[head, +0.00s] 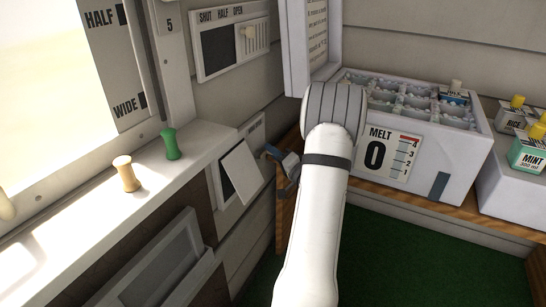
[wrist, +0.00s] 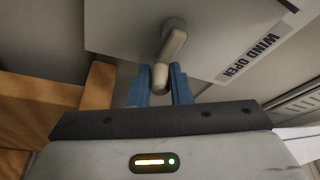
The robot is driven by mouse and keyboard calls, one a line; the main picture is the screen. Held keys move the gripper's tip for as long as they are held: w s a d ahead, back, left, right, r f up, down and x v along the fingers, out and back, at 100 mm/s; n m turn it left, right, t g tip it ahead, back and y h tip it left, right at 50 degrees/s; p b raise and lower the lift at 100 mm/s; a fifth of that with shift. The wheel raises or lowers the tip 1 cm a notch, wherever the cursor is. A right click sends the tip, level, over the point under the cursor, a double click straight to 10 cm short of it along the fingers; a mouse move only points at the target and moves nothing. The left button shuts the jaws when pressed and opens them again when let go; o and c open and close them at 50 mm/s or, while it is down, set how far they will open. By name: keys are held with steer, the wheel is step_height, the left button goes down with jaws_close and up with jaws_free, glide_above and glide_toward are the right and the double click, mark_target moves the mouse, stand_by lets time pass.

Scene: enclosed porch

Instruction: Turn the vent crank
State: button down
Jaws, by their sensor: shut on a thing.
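The vent crank (wrist: 172,45) shows in the wrist view as a pale grip on a short arm that runs to a round hub on a light panel (wrist: 125,28). A "WIND OPEN" label (wrist: 250,55) is beside it. My gripper (wrist: 160,88) has its blue fingers on both sides of the crank's grip and is shut on it. In the head view my gripper (head: 273,155) is at the wall right of a tilted pale flap (head: 240,172) over a dark opening. The crank cannot be made out clearly there.
A "SHUT HALF OPEN" panel (head: 231,40) is on the wall above. A white ice chest (head: 455,150) with a "MELT 0" sign stands right of my arm on a wooden bench. Bottles (head: 528,148) stand far right. Green and tan pegs (head: 170,144) stand on the left sill.

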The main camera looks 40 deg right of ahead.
steer(key=shift+a+f, duration=0.1)
steer(key=shift+f, duration=0.05)
steer(key=c, duration=1.4)
jaws_free()
steer(key=shift+o, duration=0.2)
steer(key=s+f+p, duration=0.1)
steer(key=s, duration=0.6)
steer(key=shift+s+d+p, duration=0.3)
steer(key=shift+s, duration=0.1)
